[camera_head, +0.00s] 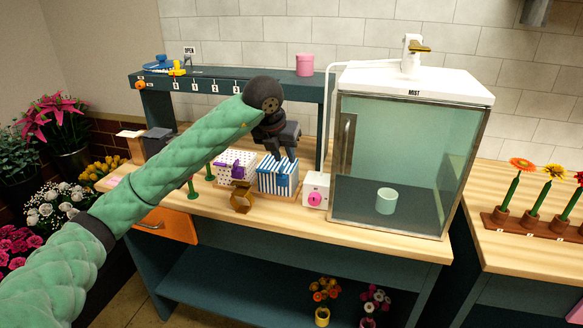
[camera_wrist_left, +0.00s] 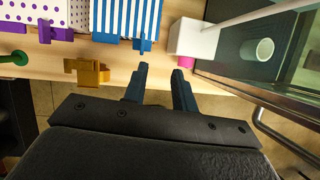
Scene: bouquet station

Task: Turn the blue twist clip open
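The blue twist clip (camera_wrist_left: 143,45) shows in the left wrist view at the front edge of a blue-and-white striped box (camera_wrist_left: 128,12). In the head view, the striped box (camera_head: 279,177) stands on the wooden counter, between a dotted box and a small white box; the clip is hard to make out there. My left gripper (camera_head: 283,150) is above the striped box. In the left wrist view its two fingers (camera_wrist_left: 160,80) are apart with nothing between them, and the clip lies beyond the fingertips, not touched. My right gripper is in neither view.
A purple clip (camera_head: 237,168) sits on the white dotted box (camera_head: 222,158). A gold clip-like piece (camera_head: 242,198) is at the counter's front. The white box (camera_head: 316,188) has a pink knob. A glass mist cabinet (camera_head: 400,160) stands right of it.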

